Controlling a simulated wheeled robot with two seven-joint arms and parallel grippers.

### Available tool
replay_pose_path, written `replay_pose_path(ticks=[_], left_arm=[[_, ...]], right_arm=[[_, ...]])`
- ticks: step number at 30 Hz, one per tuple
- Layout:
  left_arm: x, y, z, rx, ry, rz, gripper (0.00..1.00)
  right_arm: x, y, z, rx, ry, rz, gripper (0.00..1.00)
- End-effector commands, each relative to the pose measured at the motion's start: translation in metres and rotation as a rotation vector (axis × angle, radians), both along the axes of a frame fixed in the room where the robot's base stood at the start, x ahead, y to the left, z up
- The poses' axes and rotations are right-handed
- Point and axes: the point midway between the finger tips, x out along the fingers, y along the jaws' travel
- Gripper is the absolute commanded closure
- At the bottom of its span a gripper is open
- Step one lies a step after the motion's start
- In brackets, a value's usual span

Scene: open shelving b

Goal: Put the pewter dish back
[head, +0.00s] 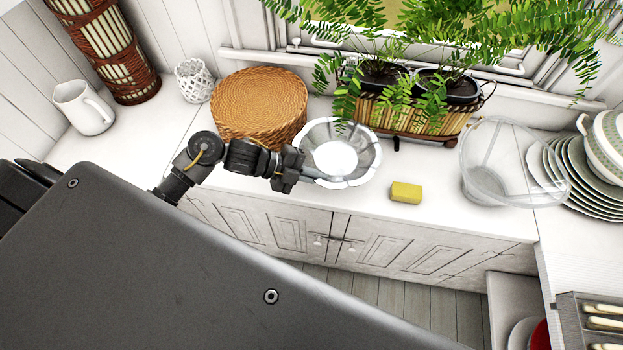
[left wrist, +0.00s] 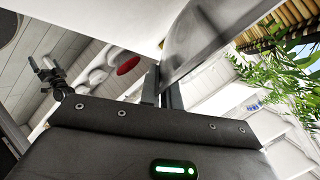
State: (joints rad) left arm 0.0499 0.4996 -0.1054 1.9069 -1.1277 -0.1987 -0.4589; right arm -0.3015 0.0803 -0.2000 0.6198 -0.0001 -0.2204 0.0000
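The pewter dish (head: 368,158) is a shiny grey bowl with a scalloped rim and a bright middle, on or just above the white counter in the head view. My left gripper (head: 294,172) is at its left rim. In the left wrist view, the fingers (left wrist: 162,88) stand close on either side of the dish's edge, and the dish wall (left wrist: 190,45) rises to the upper right. The gripper looks shut on the rim. My right gripper (left wrist: 44,68) shows small at the left of the left wrist view, away from the dish, with its fingers apart.
A round wicker box (head: 258,105) stands close left of the dish, with a fern planter (head: 440,118) behind. A yellow sponge (head: 406,192) lies right of it, then a clear glass bowl (head: 487,188) and stacked plates (head: 580,180). Counter around the sponge is free.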

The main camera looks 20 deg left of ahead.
Motion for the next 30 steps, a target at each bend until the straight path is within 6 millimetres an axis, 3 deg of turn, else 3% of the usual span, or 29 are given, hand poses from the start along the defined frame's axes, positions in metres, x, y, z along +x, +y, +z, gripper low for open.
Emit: replay_pose_path(ticks=[11, 19, 30], left_arm=[[0.008, 0.011, -0.016, -0.001, -0.001, 0.001, 1.00], [0.010, 0.014, -0.046, -0.003, -0.001, 0.001, 1.00], [0.009, 0.014, -0.052, -0.001, -0.003, -0.001, 1.00]], right_arm=[[0.000, 0.000, 0.002, 0.000, 0.000, 0.000, 0.02], [0.001, 0.000, 0.013, 0.000, -0.001, 0.000, 0.02], [0.001, 0.000, 0.009, 0.000, -0.002, 0.000, 0.02]])
